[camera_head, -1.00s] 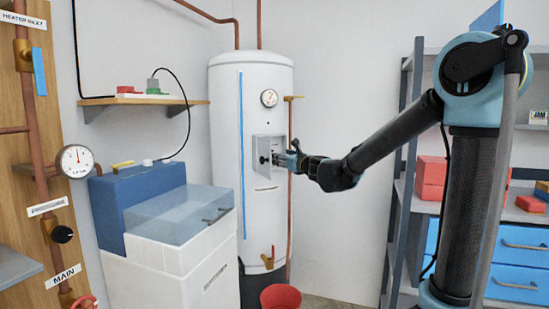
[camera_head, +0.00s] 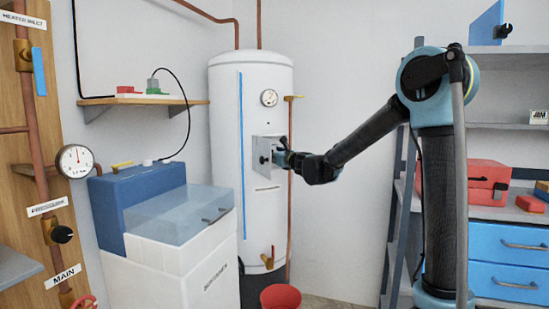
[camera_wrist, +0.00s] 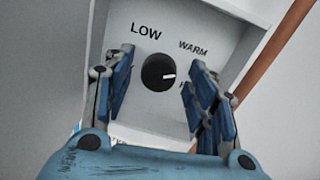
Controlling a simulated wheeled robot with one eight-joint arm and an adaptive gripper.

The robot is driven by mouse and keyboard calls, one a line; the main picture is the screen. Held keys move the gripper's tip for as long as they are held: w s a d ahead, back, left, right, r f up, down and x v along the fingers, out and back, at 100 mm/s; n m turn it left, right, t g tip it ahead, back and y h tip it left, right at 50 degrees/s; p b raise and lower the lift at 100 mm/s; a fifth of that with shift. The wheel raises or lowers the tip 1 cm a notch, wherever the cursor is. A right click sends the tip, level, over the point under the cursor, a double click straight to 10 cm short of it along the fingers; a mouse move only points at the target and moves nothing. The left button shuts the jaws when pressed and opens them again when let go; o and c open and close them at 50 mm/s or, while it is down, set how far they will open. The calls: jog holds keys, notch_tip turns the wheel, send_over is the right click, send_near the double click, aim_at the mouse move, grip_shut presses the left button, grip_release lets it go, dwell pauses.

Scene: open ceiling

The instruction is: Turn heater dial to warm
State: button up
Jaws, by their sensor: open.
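The white water heater (camera_head: 222,95) stands upright in the corner, with a grey control box (camera_head: 266,141) on its front. In the wrist view the black round dial (camera_wrist: 154,66) sits on the box's face (camera_wrist: 205,28). Its white mark points right, below the word WARM (camera_wrist: 193,48). LOW (camera_wrist: 146,29) is printed at the upper left; a third label at the right is mostly hidden by a finger. My gripper (camera_wrist: 157,78) is open, with one blue finger on each side of the dial. In the head view my gripper (camera_head: 284,157) is at the box's right side. Contact with the dial cannot be told.
A copper pipe (camera_head: 289,215) runs down just right of the heater. A red bucket (camera_head: 281,299) stands below. A blue and white chest with a clear lid (camera_head: 180,213) is at the left, and a shelf rack (camera_head: 398,215) at the right.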

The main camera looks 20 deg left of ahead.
jog(key=c, duration=1.1)
jog(key=shift+n, duration=2.3)
jog(key=o, duration=1.1)
jog(key=shift+s, duration=0.15)
jog(key=v, duration=1.1)
jog(key=shift+s+d+r, duration=0.2)
jog(key=shift+s+d, duration=0.05)
jog(key=shift+d, duration=0.05)
